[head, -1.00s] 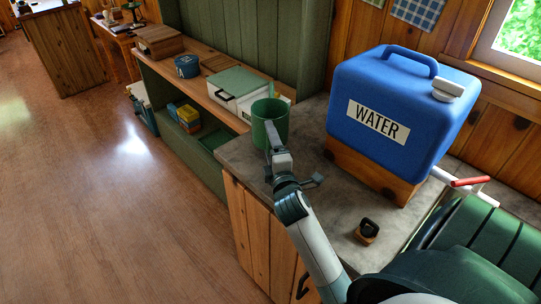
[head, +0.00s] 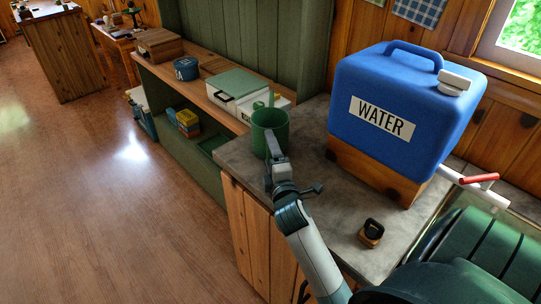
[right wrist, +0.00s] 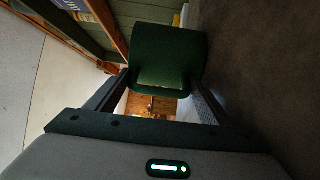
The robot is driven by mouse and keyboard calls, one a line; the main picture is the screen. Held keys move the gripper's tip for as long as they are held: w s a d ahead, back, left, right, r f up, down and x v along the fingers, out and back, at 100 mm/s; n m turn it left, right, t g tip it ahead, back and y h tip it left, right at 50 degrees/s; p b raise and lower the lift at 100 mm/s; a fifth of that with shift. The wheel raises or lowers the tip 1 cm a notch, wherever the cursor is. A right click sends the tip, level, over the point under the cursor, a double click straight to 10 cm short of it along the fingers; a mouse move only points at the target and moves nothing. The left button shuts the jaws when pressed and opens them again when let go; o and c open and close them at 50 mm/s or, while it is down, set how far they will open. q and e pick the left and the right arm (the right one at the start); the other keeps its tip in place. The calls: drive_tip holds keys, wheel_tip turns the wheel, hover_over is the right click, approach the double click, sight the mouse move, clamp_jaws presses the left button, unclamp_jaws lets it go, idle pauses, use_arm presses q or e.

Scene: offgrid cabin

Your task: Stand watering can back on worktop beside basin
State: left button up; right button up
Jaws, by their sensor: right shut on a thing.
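In the right wrist view the can (right wrist: 170,45) sits between the two fingers (right wrist: 163,88), close beside the worktop surface. I cannot tell whether its base touches the worktop. The basin is not clearly visible; a red-handled tap (head: 480,178) shows at the right. My left gripper is not in view.
A large blue water container (head: 405,100) stands on a wooden block (head: 375,172). A small dark-and-wood object (head: 371,233) lies on the front worktop. A low shelf (head: 205,92) with boxes is behind the can. The worktop between can and container is clear.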

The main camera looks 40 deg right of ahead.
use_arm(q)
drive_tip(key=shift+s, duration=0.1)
use_arm(e)
drive_tip(key=shift+r, duration=0.1)
drive_tip(key=o, duration=1.8)
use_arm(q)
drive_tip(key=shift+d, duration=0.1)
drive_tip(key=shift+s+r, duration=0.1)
use_arm(e)
drive_tip(key=shift+s+a, duration=0.15)
drive_tip(key=shift+s, duration=0.15)
drive_tip(key=b+v, duration=0.2)
drive_tip(key=v, duration=0.8)
drive_tip(key=shift+s+a, duration=0.2)
drive_tip(key=shift+s, duration=0.2)
drive_tip(key=shift+s+a, duration=0.1)
drive_tip(key=shift+s, duration=0.1)
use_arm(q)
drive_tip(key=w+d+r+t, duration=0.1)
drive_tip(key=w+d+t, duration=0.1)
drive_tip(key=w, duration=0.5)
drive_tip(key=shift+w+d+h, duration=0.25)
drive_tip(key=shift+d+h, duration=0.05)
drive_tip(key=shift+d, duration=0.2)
